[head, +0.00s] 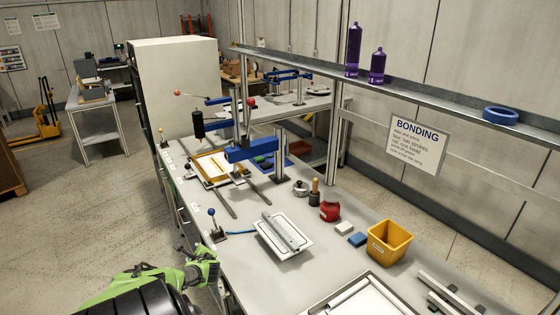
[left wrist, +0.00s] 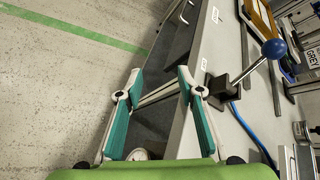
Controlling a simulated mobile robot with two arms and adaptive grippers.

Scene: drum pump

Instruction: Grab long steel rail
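Grey steel rails (head: 450,294) lie side by side at the lower right of the bench in the head view, and the frame edge cuts them off. A shorter metal bar (head: 284,232) lies on a white plate (head: 296,247) near the bench middle. I cannot tell for certain which one is the long rail. My left gripper (head: 203,268) is at the bench's left front edge, well apart from the rails. In the left wrist view it (left wrist: 160,88) is open and empty, its two teal-padded fingers spread over the bench edge. My right gripper is not in view.
A blue-knobbed lever (head: 214,226) stands close to my left gripper. A yellow bin (head: 389,242), a red container (head: 330,211) and a framed white tray (head: 366,298) stand on the bench. A blue-armed press (head: 255,149) stands farther back. A shelf (head: 420,90) runs above.

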